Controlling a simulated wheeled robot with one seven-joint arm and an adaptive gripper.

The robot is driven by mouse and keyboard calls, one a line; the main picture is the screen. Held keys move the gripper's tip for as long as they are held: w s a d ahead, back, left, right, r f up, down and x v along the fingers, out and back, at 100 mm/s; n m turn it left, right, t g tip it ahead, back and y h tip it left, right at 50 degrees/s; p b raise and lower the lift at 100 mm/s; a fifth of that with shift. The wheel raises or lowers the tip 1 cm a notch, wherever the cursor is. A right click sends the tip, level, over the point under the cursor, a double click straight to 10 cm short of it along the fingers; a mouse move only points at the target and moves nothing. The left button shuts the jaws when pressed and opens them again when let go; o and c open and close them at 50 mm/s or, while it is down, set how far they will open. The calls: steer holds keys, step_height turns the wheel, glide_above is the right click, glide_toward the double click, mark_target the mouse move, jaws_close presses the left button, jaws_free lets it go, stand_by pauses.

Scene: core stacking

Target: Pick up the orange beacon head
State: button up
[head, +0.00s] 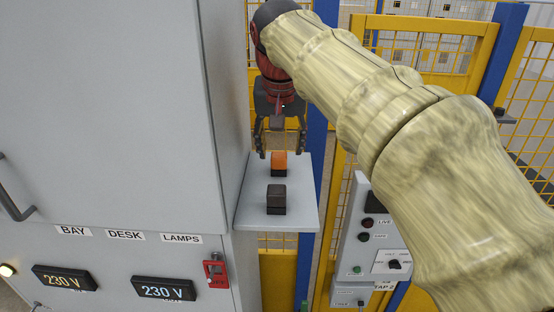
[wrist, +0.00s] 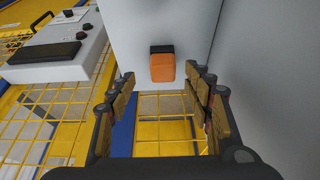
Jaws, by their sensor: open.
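The orange beacon head (head: 279,157) sits on a dark base on a small grey shelf (head: 303,215). In the wrist view the orange beacon head (wrist: 162,70) lies ahead of the fingertips, roughly midway between them, with a dark strip along its far edge. My gripper (head: 270,153) is open and empty, above and behind the beacon in the head view. In the wrist view the fingers of my gripper (wrist: 164,82) are spread wide on both sides, touching nothing that I can see.
A dark brown block (head: 276,195) stands on the shelf in front of the beacon. A grey cabinet (head: 110,110) borders the shelf on the left. A grey control box (head: 365,240) stands to the right. Yellow mesh fencing (head: 525,90) is behind.

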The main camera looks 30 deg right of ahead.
mark_target(279, 155)
steer(key=x, duration=0.2)
steer(key=p+x, duration=0.1)
steer(key=x, duration=0.1)
steer(key=shift+w+f, duration=0.15)
steer(key=shift+w, duration=0.35)
steer(key=shift+f, duration=0.45)
steer(key=c, duration=0.3)
steer(key=c, duration=0.9)
